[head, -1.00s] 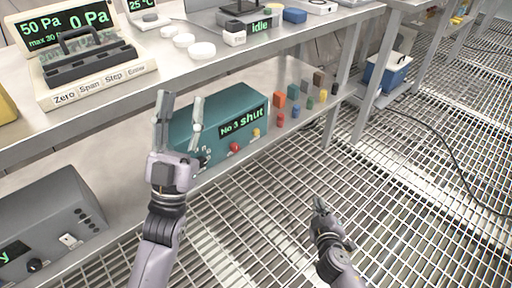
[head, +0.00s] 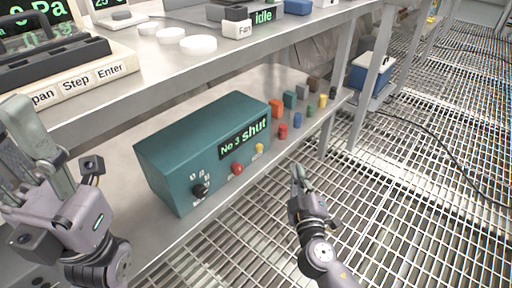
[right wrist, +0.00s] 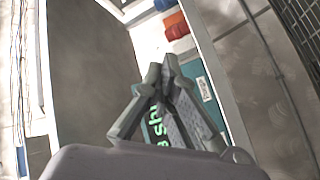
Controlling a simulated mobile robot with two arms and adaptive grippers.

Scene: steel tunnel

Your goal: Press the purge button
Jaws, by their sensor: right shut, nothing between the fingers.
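A teal control box (head: 170,150) sits on the lower shelf. Its front has a green-lit display (head: 244,138) reading "No 3 shut", a black knob (head: 200,190), a red button (head: 237,169) and a yellow button (head: 260,148).
The upper shelf (head: 140,85) overhangs behind the box and holds an instrument with Span, Step and Enter keys, white discs (head: 198,44) and a Fan block. Several coloured blocks stand right of the box. A shelf leg (head: 340,85) rises farther right. The grated floor in front is open.

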